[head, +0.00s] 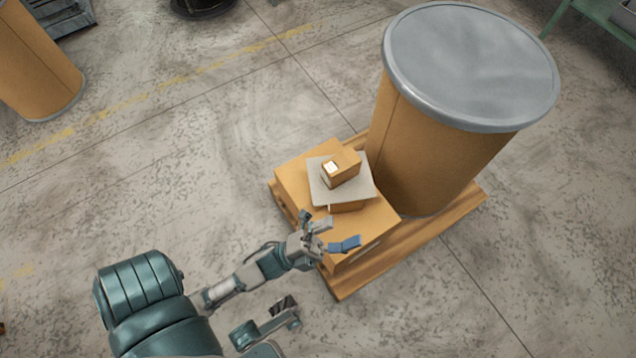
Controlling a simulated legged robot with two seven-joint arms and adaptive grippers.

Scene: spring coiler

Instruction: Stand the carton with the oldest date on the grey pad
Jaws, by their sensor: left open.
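A small brown carton (345,168) with a white label on one side rests on a light grey square pad (362,188). Any date on it is too small to read. The pad lies on a low brown box, which sits on a larger brown box (290,177). My left gripper (326,232) is open and empty, over the near edge of the larger box, below the carton in the picture. A small blue piece (345,244) shows beside its fingers; I cannot tell whether it is part of the gripper. No other carton can be clearly made out.
The boxes stand on a wooden pallet (440,232) beside a tall brown drum (430,150) with a grey lid, close right of the carton. Another drum (35,60) stands at upper left. A green frame (595,20) is at upper right.

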